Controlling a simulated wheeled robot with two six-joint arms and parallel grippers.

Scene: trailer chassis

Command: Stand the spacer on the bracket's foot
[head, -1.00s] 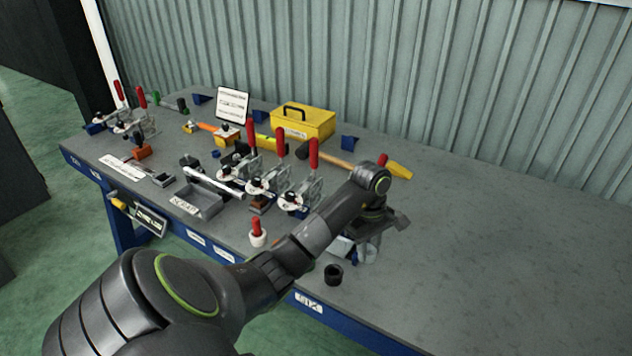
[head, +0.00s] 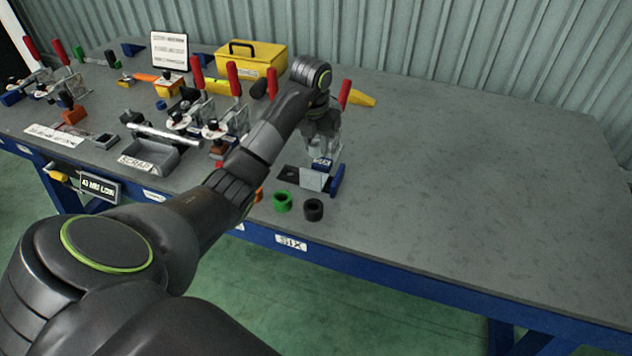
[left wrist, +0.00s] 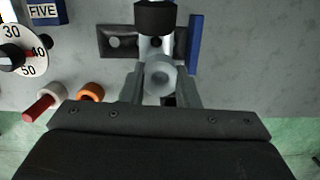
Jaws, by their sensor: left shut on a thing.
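My left gripper (head: 320,146) is over the far right station of the bench, and its tips show in the left wrist view (left wrist: 161,88). The spacer cannot be made out in the head view. A dark flat plate with a hole (left wrist: 118,42), seemingly the bracket's foot, lies beyond the spacer; it also shows in the head view (head: 288,174). Whether the spacer touches the foot is hidden. My right gripper is not in view.
A blue block (head: 338,180) stands right of the plate. A green ring (head: 283,202) and a black ring (head: 314,210) stand near the front edge. Toggle clamps (head: 236,118) and a grey scrap tray (head: 150,160) are left. The bench's right side is clear.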

